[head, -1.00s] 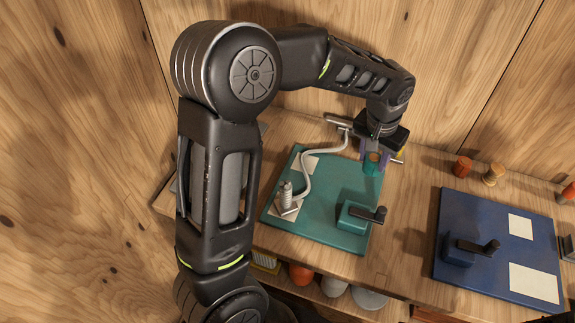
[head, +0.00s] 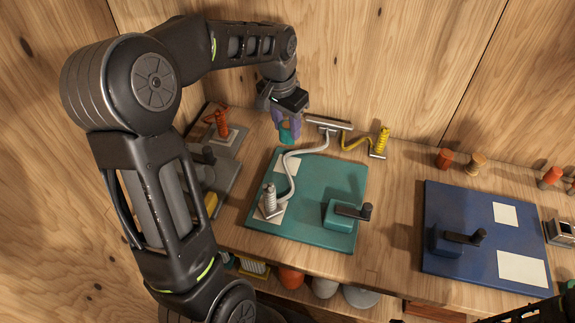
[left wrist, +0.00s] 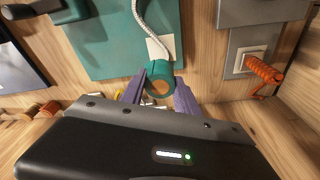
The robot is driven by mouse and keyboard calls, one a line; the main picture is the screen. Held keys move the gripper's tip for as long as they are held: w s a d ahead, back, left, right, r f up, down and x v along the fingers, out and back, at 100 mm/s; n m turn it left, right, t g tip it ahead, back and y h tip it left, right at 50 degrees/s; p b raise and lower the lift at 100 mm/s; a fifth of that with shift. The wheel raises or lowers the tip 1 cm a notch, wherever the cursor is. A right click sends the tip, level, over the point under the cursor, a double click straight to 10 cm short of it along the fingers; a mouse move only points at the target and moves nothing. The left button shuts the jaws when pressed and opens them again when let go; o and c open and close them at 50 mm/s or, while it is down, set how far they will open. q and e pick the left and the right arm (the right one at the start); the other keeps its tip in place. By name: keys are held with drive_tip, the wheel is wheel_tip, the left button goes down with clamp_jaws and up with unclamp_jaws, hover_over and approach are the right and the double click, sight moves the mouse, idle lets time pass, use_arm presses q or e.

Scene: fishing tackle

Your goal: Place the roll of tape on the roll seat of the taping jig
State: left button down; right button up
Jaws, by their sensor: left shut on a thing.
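My left gripper (head: 287,122) is shut on a short teal roll of tape (head: 289,134) with a brown core. In the left wrist view the roll (left wrist: 160,78) sits between the two purple fingers, its round end facing the camera. In the head view it shows just behind the back-left part of a teal board (head: 335,177). I cannot tell which part is the roll seat.
A white hose (head: 297,157) crosses the teal board to a metal bar (head: 328,125). A yellow coil (head: 382,141) stands behind. A grey board with an orange coil (head: 220,124) is left; a blue board (head: 440,205) and small spools (head: 475,163) are right.

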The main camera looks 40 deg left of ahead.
use_arm(q)
drive_tip(key=shift+f, duration=0.1)
drive_tip(key=shift+d+f, duration=0.1)
drive_tip(key=shift+f, duration=2.95)
drive_tip(key=shift+f, duration=1.9)
drive_tip(key=shift+f, duration=0.1)
drive_tip(key=c, duration=0.9)
unclamp_jaws()
